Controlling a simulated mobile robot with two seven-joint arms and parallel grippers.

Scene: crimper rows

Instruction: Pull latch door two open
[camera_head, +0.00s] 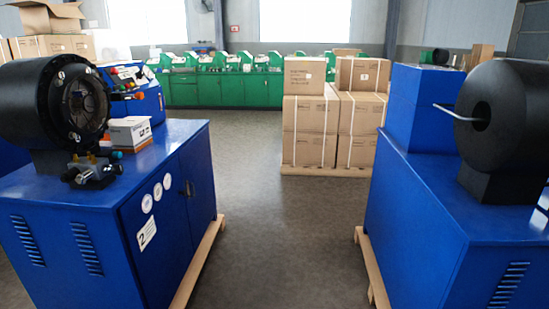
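A blue machine cabinet (70,215) stands at the left, with a label bearing a 2 (146,233) and round white stickers on its side. That side faces the aisle and has door panels (165,235) that look shut, flush with the cabinet. A small dark latch or handle (188,188) sits near the seam between the panels. Its details are too small to tell. Neither of my grippers shows in the head view.
A black crimper head (58,103) sits on the left cabinet. Another blue cabinet (415,215) with a black crimper head (505,120) stands at the right. Wooden pallet edges (203,262) border the clear grey aisle (275,225). Stacked cartons (310,130) stand at its far end.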

